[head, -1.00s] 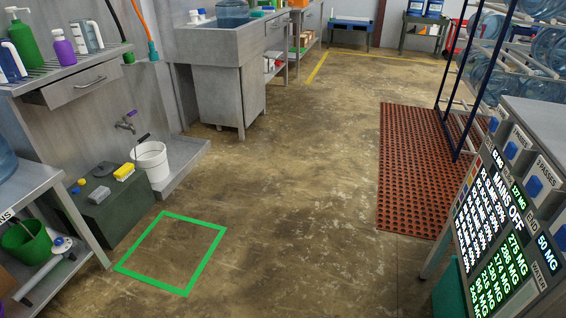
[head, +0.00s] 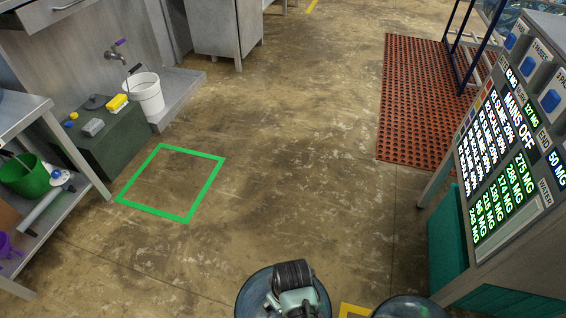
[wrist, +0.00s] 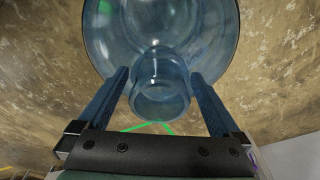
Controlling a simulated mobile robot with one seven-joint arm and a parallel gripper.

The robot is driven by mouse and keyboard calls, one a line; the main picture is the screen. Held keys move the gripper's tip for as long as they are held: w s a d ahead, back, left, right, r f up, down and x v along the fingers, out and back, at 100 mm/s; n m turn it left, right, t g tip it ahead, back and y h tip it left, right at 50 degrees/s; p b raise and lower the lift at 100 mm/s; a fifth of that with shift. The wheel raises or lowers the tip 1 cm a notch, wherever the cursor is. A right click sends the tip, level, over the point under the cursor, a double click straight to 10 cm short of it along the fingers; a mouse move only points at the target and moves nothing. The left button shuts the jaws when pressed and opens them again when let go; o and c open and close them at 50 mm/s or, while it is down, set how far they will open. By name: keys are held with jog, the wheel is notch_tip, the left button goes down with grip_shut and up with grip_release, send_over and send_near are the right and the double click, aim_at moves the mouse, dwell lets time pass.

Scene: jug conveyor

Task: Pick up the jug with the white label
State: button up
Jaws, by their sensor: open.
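A clear blue jug (wrist: 160,35) fills the upper middle of the wrist view, its round neck (wrist: 160,100) pointing towards my wrist. My gripper (wrist: 158,74) is open, with one blue finger on each side of the neck; there are gaps between fingers and neck. In the head view a dark blue jug (head: 250,298) is at the bottom edge, partly covered by my arm's end. A second jug (head: 410,309) is cut off at the bottom edge, right of it. No white label can be made out on either jug.
A green square outline (head: 190,219) is marked on open floor. A control panel (head: 500,150) stands at the right, above a teal bin (head: 447,240). A red perforated mat (head: 420,100) lies behind it. A shelf (head: 75,150) and white bucket (head: 147,95) are at the left.

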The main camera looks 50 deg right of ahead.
jog(key=shift+w+f, duration=0.1)
jog(key=shift+f, duration=0.8)
grip_shut()
jog(key=shift+r, duration=0.15)
